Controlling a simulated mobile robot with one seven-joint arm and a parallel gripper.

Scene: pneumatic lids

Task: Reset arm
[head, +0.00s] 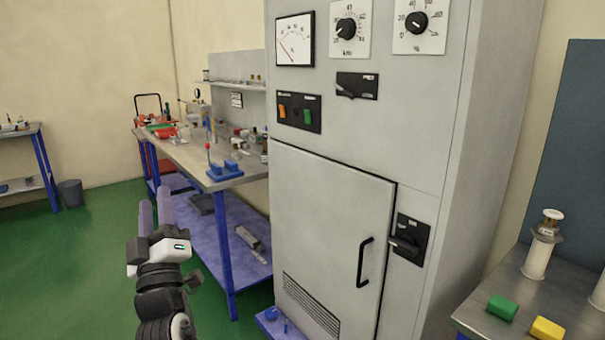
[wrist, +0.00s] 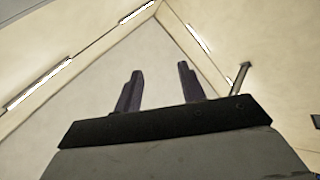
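My gripper (head: 155,214) is in the lower left of the head view, raised in front of the workbench, with its fingers pointing up. The two purple-grey fingers stand apart with nothing between them. The wrist view also shows the gripper (wrist: 158,88) open and empty, with the ceiling and walls beyond it. The gripper touches nothing that I can see.
A grey cabinet (head: 330,215) with a closed door, dials and switches stands in the middle. A workbench (head: 190,160) with tools is behind my gripper. A right-hand table (head: 540,295) holds green and yellow blocks. Green floor (head: 90,270) is clear at left.

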